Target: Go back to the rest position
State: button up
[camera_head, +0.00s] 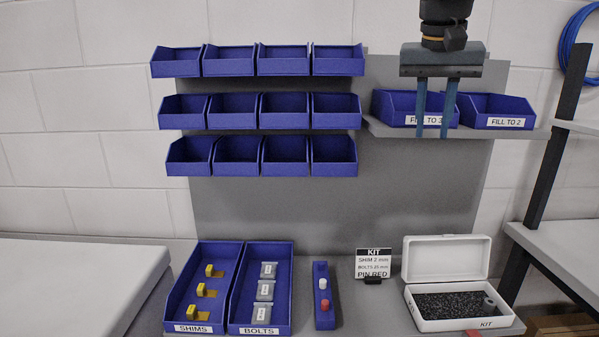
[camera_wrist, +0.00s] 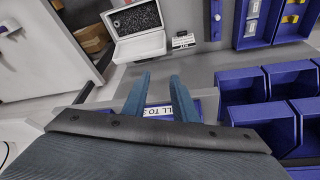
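My gripper (camera_head: 434,134) hangs with its fingers pointing down, in front of the labelled bin (camera_head: 394,105) on the right shelf. Its two blue fingers stand apart with nothing between them. In the wrist view my gripper (camera_wrist: 160,80) also shows two separate, empty fingers. Part of that bin's label is hidden behind a finger. In the wrist view the bin label (camera_wrist: 158,111) shows between the fingers. I cannot tell the exact gap between the fingers and the bin.
A bin marked "FILL TO 2" (camera_head: 497,108) stands beside it. Empty blue bins (camera_head: 260,112) hang in rows at left. Below are a shims tray (camera_head: 194,328), bolts tray (camera_head: 258,330), pin holder (camera_head: 322,268), kit card (camera_head: 374,263) and open white kit box (camera_head: 448,251).

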jog(key=s+a+f+n+g+y, duration=0.1)
jog(key=s+a+f, duration=0.1)
jog(key=f, duration=0.8)
jog(key=s+a+f+n, duration=0.2)
jog(key=f, duration=0.8)
jog(key=s+a+f+n+g, duration=0.1)
jog(key=s+a+f, duration=0.1)
jog(key=s+f, duration=1)
notch_tip(320, 180, down, 3)
jog(key=shift+f+n+y, duration=0.1)
jog(key=shift+n+y, duration=0.2)
jog(key=shift+y, duration=0.1)
